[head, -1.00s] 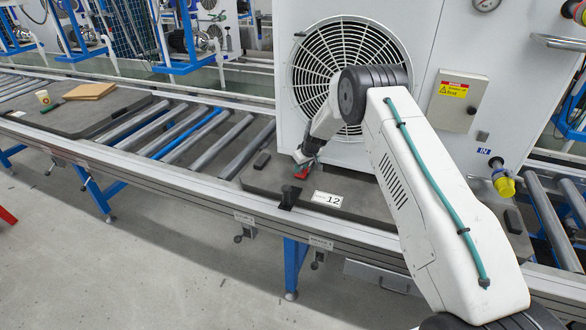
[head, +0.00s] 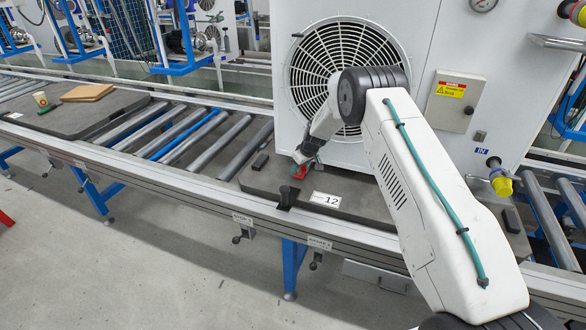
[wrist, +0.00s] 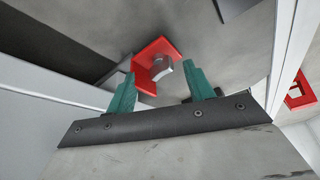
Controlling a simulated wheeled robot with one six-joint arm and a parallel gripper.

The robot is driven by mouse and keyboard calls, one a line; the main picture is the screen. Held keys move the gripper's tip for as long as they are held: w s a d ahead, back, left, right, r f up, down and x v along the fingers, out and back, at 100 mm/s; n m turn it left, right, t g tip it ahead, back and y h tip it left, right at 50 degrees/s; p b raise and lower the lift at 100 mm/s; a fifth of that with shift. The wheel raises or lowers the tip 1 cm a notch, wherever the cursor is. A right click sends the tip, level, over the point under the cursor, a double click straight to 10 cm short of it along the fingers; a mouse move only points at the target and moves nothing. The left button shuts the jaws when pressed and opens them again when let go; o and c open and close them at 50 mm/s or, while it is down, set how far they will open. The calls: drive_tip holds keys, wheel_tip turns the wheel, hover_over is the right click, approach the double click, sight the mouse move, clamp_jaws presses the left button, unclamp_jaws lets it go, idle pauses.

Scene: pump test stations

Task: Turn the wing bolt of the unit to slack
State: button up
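The unit is a large white cabinet (head: 425,40) with a round fan grille, standing on a dark pallet on the conveyor. A red bracket (head: 299,171) sits low at its front left corner. In the wrist view the red bracket (wrist: 151,55) surrounds a small grey metal piece (wrist: 162,68), which looks like the wing bolt. My gripper (wrist: 160,75) is open, its two teal fingers wide apart, with the metal piece between and just beyond the tips. No contact is visible. In the head view my gripper (head: 303,161) is at the bracket, and the bolt cannot be made out.
A second red bracket (wrist: 299,92) shows at the wrist view's right edge. Empty rollers (head: 205,137) lie left. A cup (head: 41,101) and cardboard (head: 88,92) sit on another pallet.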

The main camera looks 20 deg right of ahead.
drive_tip(key=v, duration=0.8)
drive_tip(key=shift+f, duration=0.1)
drive_tip(key=shift+c, duration=1.2)
drive_tip(key=shift+a, duration=0.35)
drive_tip(key=shift+c, duration=1.4)
drive_tip(key=a+m+h, duration=0.3)
drive_tip(key=a+m, duration=0.1)
drive_tip(key=m, duration=0.1)
drive_tip(key=d+f+m, duration=0.1)
drive_tip(key=f+m, duration=0.1)
drive_tip(key=w+f+m, duration=0.1)
drive_tip(key=f+m, duration=0.1)
drive_tip(key=f, duration=0.1)
drive_tip(key=w+d+f+m+h, duration=0.1)
drive_tip(key=f+m, duration=0.1)
drive_tip(key=shift+w+d+f, duration=0.25)
drive_tip(key=shift+d+f, duration=0.05)
